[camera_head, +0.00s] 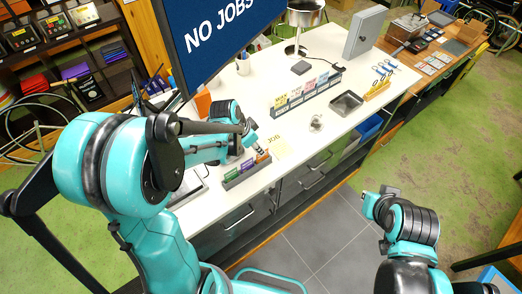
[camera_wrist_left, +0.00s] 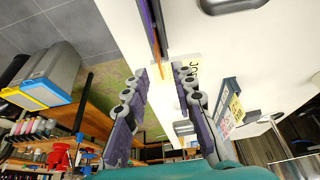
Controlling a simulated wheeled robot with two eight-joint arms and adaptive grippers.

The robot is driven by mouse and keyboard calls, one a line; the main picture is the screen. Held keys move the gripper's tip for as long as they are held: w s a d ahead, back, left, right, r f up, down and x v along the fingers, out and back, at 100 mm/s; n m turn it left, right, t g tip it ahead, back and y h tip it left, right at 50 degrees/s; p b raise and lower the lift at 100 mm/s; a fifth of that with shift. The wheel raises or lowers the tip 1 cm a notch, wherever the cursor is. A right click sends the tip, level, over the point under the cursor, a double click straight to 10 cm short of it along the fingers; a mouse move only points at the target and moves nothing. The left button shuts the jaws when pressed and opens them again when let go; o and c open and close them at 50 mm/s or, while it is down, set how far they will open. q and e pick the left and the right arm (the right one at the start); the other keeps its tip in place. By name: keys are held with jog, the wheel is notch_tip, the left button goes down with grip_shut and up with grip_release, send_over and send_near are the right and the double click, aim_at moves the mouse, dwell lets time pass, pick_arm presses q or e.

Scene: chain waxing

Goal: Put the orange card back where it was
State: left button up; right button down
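A grey card holder (camera_head: 246,176) stands at the front edge of the white counter, holding purple, green and orange cards. The orange card (camera_head: 262,156) is at its right end. My left gripper (camera_head: 259,150) is right beside that end. In the left wrist view, my left gripper (camera_wrist_left: 161,72) has its fingers apart, with the orange card (camera_wrist_left: 159,60) showing as a thin edge-on strip between or just beyond the tips. Contact cannot be made out. A pale sheet marked JOB (camera_head: 277,143) lies behind the holder. My right gripper (camera_head: 387,191) is away from the counter; its fingers are unclear.
A long card rack (camera_head: 307,97) stands farther back on the counter, with a metal tray (camera_head: 346,104) to its right. A large monitor (camera_head: 215,35) reading NO JOBS rises behind my left arm. The counter between holder and rack is mostly clear.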

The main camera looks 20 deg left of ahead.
pick_arm(q)
jog(key=s+a+r+n+t+y, duration=0.1)
jog(key=s+r+n+t+y, duration=0.1)
jog(key=s+r+n, duration=0.5)
jog(key=shift+s+a+r+n+t+y, duration=0.15)
jog(key=shift+s+r+n+t+y, duration=0.45)
jog(key=shift+s+r, duration=2.65)
jog(key=shift+s+f+m, duration=0.3)
jog(key=shift+s+f, duration=0.55)
jog(key=shift+f, duration=0.05)
